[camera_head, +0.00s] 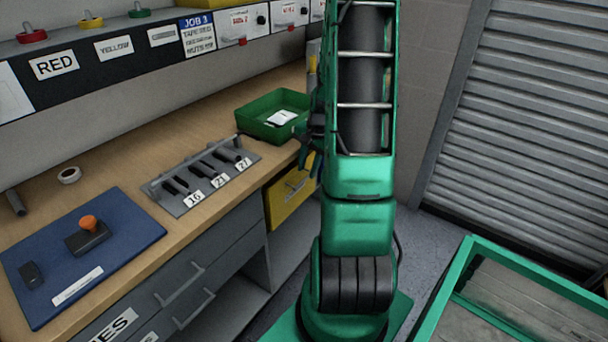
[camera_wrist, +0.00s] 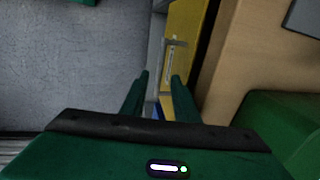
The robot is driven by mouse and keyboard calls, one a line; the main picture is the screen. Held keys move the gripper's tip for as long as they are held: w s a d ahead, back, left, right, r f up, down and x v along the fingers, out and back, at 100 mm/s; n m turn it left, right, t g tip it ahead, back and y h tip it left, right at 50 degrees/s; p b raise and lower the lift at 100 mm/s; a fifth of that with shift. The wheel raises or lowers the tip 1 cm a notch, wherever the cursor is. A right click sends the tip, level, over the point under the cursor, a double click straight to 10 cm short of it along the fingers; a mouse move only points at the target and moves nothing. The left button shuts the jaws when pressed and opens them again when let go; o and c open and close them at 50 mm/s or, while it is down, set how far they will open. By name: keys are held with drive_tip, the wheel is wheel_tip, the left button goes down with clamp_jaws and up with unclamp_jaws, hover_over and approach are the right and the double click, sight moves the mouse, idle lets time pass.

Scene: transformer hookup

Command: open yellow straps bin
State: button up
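The yellow bin (camera_head: 284,207) sits under the right end of the workbench, with a handle on its front. In the wrist view the yellow bin (camera_wrist: 189,37) shows its front edge-on with the grey handle (camera_wrist: 170,62) standing off it. My gripper (camera_wrist: 161,80) is open, its two dark green fingers apart and nothing between them. The handle lies just beyond the fingertips, slightly right of centre. In the head view my gripper (camera_head: 309,160) is beside the bin's upper right, partly hidden by my arm. I cannot tell whether a finger touches the handle.
A green tray (camera_head: 270,118) stands on the bench (camera_head: 120,155) above the bin; a grey rack (camera_head: 203,175) of dark pieces is left of it. Grey drawers (camera_head: 190,285) are to the left below. A green-framed crate (camera_head: 455,285) stands at the right.

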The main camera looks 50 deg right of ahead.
sight(306, 179)
drive_tip(key=shift+w+f, duration=0.15)
drive_tip(key=shift+f, duration=0.6)
drive_tip(key=shift+w+f, duration=0.15)
drive_tip(key=shift+f, duration=0.6)
clamp_jaws()
